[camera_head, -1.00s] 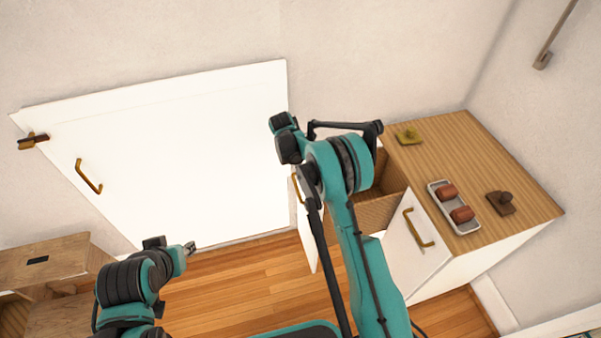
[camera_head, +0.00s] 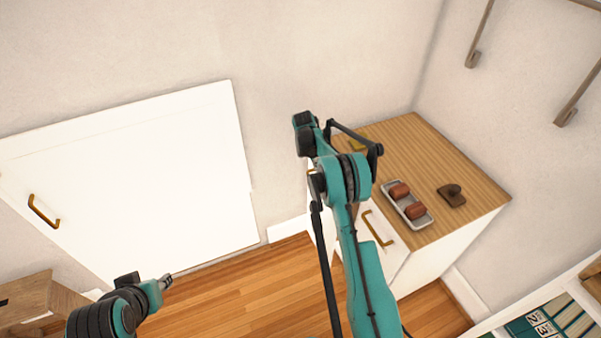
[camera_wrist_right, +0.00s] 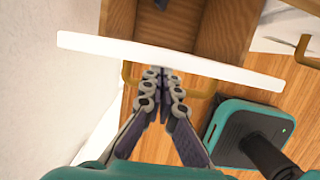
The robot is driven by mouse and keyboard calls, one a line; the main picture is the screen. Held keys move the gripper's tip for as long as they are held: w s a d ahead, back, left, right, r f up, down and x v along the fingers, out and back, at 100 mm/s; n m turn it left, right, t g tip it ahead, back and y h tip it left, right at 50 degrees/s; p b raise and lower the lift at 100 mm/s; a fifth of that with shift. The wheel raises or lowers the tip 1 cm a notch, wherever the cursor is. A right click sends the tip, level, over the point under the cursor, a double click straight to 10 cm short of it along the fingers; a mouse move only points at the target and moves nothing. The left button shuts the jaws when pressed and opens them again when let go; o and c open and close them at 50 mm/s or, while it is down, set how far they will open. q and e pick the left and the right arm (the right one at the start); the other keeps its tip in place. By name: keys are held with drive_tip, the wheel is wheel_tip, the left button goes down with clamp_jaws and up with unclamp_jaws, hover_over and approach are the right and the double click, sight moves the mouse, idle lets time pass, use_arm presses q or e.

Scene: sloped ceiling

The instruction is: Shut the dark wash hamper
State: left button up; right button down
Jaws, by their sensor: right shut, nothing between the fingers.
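The wash hamper is a pull-out box with a white front panel (camera_wrist_right: 180,62) and a brown wooden inside (camera_wrist_right: 228,30). It stands partly out of the white cabinet. In the right wrist view a brass handle (camera_wrist_right: 127,80) sits on its front, and a small dark thing is inside. In the head view my right arm hides most of the hamper. My right gripper (camera_wrist_right: 163,80) is shut and empty, its fingertips at the outer side of the panel near the handle; contact is unclear. My left gripper (camera_head: 165,282) is low at left, away from the hamper; its jaw opening is unclear.
The cabinet's wooden top (camera_head: 410,150) bears a tray (camera_head: 407,205) with two reddish-brown items and a dark brown object (camera_head: 451,195). A white door (camera_head: 130,185) is at left. A wooden unit (camera_head: 40,300) stands lower left. Floor (camera_head: 240,300) between is clear.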

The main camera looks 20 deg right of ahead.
drive_tip(key=shift+w+d, duration=0.1)
drive_tip(key=shift+d, duration=2.5)
